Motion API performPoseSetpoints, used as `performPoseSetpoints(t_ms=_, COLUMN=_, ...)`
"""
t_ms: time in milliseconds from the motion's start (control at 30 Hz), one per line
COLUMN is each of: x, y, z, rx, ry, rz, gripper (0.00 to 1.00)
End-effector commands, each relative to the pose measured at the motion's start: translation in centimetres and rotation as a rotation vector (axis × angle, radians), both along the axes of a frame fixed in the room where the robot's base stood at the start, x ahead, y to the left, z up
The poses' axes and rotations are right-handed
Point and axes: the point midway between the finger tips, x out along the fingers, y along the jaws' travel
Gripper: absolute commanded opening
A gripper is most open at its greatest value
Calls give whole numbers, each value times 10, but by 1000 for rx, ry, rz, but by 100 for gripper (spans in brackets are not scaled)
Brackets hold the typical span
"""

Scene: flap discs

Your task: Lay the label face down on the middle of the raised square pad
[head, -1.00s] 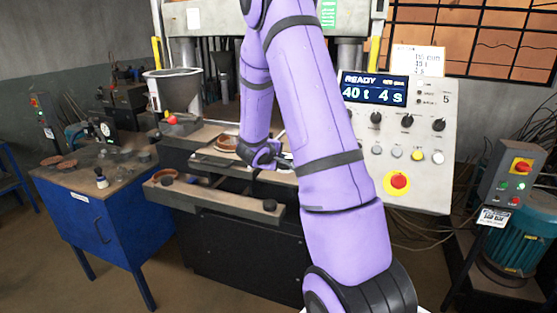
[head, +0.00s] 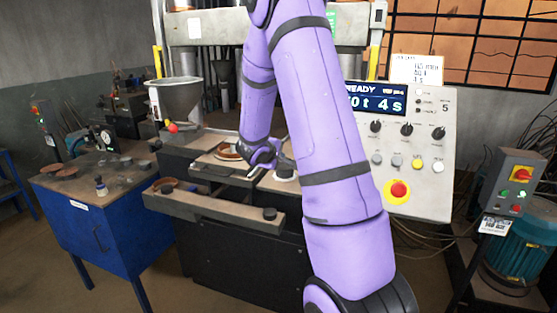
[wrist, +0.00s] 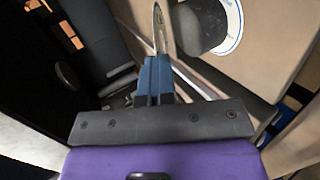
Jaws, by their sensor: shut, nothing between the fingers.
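My gripper (wrist: 157,75) is shut and empty in the wrist view, its blue fingers pressed together. In the head view my gripper (head: 270,160) is small and partly hidden by my arm, over the press bed. A white round piece with a thin blue ring (wrist: 236,32), perhaps the label, lies on a beige plate beside the fingertips. A dark cylinder (wrist: 203,27) stands on it and hides its middle. The white piece and dark top also show in the head view (head: 284,178), just right of my gripper. I cannot clearly make out the raised square pad.
A brown disc on a light plate (head: 229,152) lies left of my gripper. A rail with dark knobs (head: 215,205) runs in front. A metal hopper (head: 176,100) and a blue bench (head: 95,220) stand left. The control panel (head: 425,160) stands right.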

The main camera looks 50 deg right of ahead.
Motion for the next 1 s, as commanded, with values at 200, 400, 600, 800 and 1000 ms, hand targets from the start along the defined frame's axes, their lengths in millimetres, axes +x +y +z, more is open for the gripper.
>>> performPoseSetpoints(t_ms=200, x=0, y=0, z=8, rx=0, ry=-1, rz=0, gripper=0)
performPoseSetpoints(t_ms=400, x=0, y=0, z=14, rx=0, ry=-1, rz=0, gripper=0)
performPoseSetpoints(t_ms=600, x=0, y=0, z=17, rx=0, ry=-1, rz=0, gripper=0)
performPoseSetpoints(t_ms=800, x=0, y=0, z=17, rx=0, ry=-1, rz=0, gripper=0)
performPoseSetpoints(t_ms=1000, x=8, y=11, z=19, rx=-29, ry=-2, rz=13, gripper=0)
